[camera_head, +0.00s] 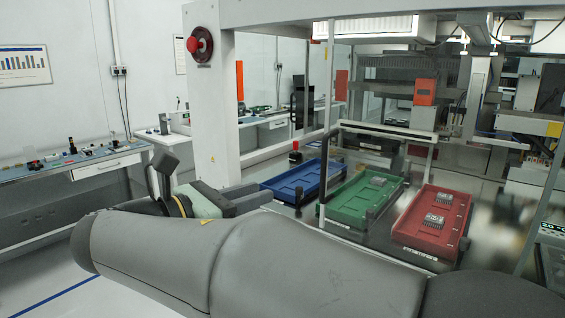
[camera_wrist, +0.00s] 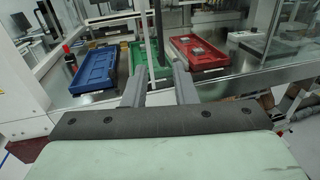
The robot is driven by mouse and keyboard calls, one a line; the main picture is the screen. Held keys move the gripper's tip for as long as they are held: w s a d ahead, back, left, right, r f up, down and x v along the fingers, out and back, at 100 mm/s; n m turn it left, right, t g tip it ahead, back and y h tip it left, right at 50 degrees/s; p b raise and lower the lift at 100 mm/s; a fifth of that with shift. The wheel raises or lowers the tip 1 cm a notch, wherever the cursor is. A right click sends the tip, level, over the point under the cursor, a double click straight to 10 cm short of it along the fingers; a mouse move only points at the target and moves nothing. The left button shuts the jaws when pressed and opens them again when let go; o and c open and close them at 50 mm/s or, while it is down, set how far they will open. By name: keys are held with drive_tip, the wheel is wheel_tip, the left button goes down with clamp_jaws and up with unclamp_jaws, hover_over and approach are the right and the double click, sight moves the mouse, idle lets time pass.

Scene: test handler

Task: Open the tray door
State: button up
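The tray door seems to be the clear, thin-framed front of the machine; its outline is hard to make out. A dark upright bar (camera_head: 324,172), perhaps its handle, stands in front of the trays. It also shows in the wrist view (camera_wrist: 159,30), lined up with the gap between my fingers; I cannot tell how far beyond the tips it is. My gripper (camera_wrist: 158,76) is open, with two grey fingers apart and nothing seen between them. In the head view my gripper (camera_head: 262,197) is left of the bar, partly hidden by my arm.
Behind the front lie a blue tray (camera_head: 290,186), a green tray (camera_head: 345,211) with a chip and a red tray (camera_head: 412,240) with chips. A red emergency button (camera_head: 194,45) is on the white post. A workbench (camera_head: 66,172) with small items stands at left.

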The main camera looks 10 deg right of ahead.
sight(322, 168)
drive_tip(key=x, duration=0.5)
drive_tip(key=p+x, duration=0.1)
drive_tip(key=x, duration=0.5)
drive_tip(key=p+x, duration=0.1)
drive_tip(key=x, duration=0.5)
drive_tip(key=shift+w+r, duration=0.1)
drive_tip(key=shift+r, duration=0.3)
clamp_jaws()
